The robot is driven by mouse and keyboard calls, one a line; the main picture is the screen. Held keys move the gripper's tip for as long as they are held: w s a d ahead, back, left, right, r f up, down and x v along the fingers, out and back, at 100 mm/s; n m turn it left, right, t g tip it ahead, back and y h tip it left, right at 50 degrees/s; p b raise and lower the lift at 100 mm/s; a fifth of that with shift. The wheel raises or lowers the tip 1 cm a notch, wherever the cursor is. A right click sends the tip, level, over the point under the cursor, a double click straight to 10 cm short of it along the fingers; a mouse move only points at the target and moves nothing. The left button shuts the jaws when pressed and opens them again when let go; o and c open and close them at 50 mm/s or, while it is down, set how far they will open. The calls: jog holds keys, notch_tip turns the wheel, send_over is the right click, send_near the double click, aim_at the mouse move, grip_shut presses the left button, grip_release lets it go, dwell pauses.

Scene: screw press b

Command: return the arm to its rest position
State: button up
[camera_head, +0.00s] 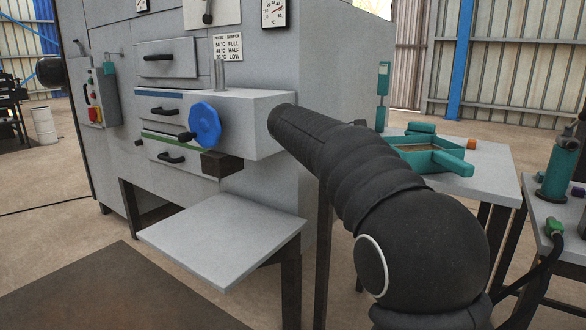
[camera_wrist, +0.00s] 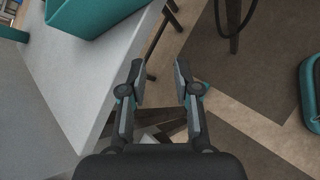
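My arm (camera_head: 385,200) reaches across the head view from the lower right toward the front of the grey press (camera_head: 250,170). Its far end overlaps the press's right side in the picture, and my gripper is not seen in that view. In the wrist view my gripper (camera_wrist: 158,85) is open, with its two fingers apart. Nothing is between the fingertips, and the floor shows beyond them. A pale table edge (camera_wrist: 75,100) lies to the left of the fingers.
The press has a blue handwheel (camera_head: 204,124), drawers and a low shelf (camera_head: 222,235). A table (camera_head: 490,180) with a teal tray (camera_head: 425,157) stands behind my arm. Another table at right holds a teal device (camera_head: 556,172). Floor (camera_head: 60,230) is clear at left.

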jog(key=s+a+f+m+y, duration=0.2)
jog(key=s+f+m+y, duration=0.5)
jog(key=s+f, duration=0.6)
jog(key=s+d+f+m+y, duration=0.1)
jog(key=s+m, duration=0.3)
jog(key=s, duration=0.7)
jog(key=s+d+f+m+t+y, duration=0.1)
jog(key=s+f+m+y, duration=0.1)
jog(key=s, duration=1)
jog(key=shift+s+f+m, duration=0.25)
jog(key=shift+f+m, duration=0.5)
jog(key=shift+m, duration=0.45)
